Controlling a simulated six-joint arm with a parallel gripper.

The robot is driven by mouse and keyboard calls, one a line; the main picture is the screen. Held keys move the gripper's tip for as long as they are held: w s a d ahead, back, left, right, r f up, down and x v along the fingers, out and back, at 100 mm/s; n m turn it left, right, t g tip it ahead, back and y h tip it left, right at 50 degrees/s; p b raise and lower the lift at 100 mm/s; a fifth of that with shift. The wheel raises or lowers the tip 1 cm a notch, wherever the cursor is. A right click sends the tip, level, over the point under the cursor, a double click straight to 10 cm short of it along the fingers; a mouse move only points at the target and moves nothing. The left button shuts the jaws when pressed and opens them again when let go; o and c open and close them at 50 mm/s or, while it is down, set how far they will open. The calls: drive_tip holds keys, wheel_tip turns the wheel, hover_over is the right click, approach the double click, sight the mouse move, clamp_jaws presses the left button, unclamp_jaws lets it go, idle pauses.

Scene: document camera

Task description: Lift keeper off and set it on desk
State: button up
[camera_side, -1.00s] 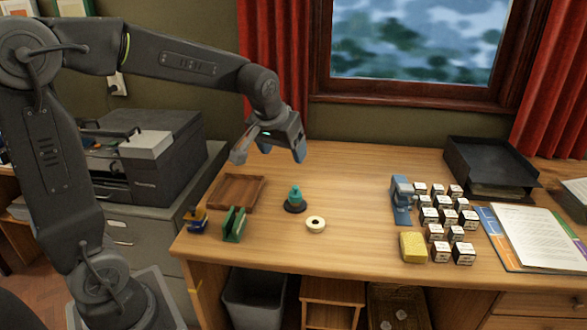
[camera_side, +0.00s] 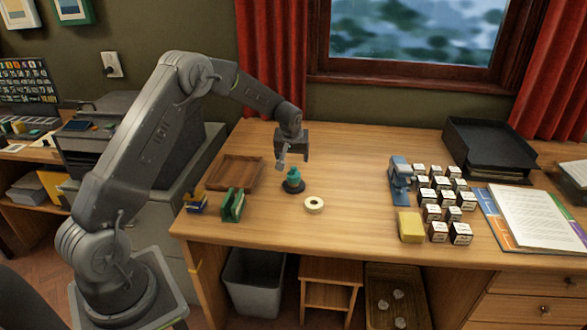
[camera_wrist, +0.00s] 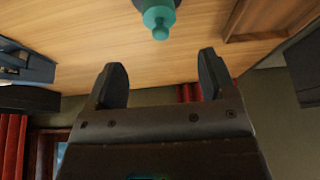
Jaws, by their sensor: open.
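A teal piece with a knobbed top (camera_side: 293,177), which I take to be the keeper, stands upright on a dark round base (camera_side: 299,189) on the desk (camera_side: 350,235). My gripper (camera_side: 293,162) is open and empty, just above the teal piece in the side view. In the wrist view my two fingers (camera_wrist: 161,70) are spread apart. The teal piece (camera_wrist: 158,19) shows at the top edge there, beyond the fingertips and not between them. Its base is partly cut off by the frame.
A cream ring (camera_side: 314,205) lies just right of the base. A green holder (camera_side: 231,205) and a wooden tray (camera_side: 236,173) are to its left. A blue device (camera_side: 400,184), several small boxes (camera_side: 438,231) and a yellow block (camera_side: 410,227) stand right. The desk between is clear.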

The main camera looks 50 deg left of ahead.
sight(294, 168)
drive_tip(key=x, duration=1)
drive_tip(key=shift+a+f, duration=0.1)
drive_tip(key=c, duration=1)
drive_tip(key=shift+r, duration=0.7)
drive_tip(key=shift+r, duration=1.25)
